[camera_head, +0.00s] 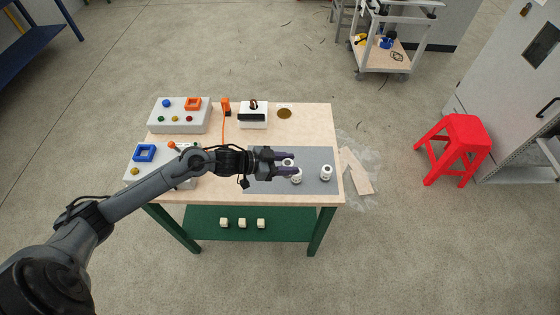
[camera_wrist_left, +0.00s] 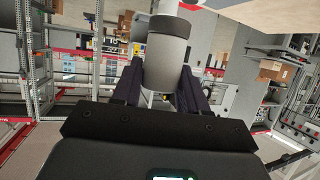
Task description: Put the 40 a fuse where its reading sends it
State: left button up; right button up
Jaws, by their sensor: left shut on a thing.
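My left gripper (camera_head: 287,164) reaches over the grey mat (camera_head: 262,185) on the table from the left. It is shut on a white cylindrical fuse (camera_head: 288,161). In the left wrist view the held fuse (camera_wrist_left: 167,58) looks like a grey cylinder with a dark band, between the two fingers. A second white fuse (camera_head: 297,178) is just below the fingertips in the picture. A third white fuse (camera_head: 326,173) stands on the right of the mat. No rating can be read on any of them. My right gripper is not in view.
A box with buttons and an orange square frame (camera_head: 193,103) is at the back left; one with a blue square frame (camera_head: 144,153) is in front. A white device with a black slot (camera_head: 253,116), an orange tool (camera_head: 226,106) and a brass disc (camera_head: 285,113) lie behind.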

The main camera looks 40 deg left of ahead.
pick_arm(q)
jog(key=shift+w+a+f+b, duration=0.35)
jog(key=shift+w+a+f, duration=0.35)
jog(key=shift+a+f, duration=0.85)
jog(key=shift+w+a+f+b, duration=0.3)
jog(key=shift+w+a+f, duration=0.35)
jog(key=shift+a+f, duration=0.9)
jog(key=shift+w+a+f+b, duration=0.35)
jog(key=shift+w+a+f, duration=0.35)
jog(key=shift+a+f, duration=0.85)
jog(key=shift+d+f, duration=0.2)
jog(key=shift+f, duration=0.2)
jog(key=o, duration=1.1)
jog(key=shift+c, duration=0.2)
jog(key=shift+r, duration=0.15)
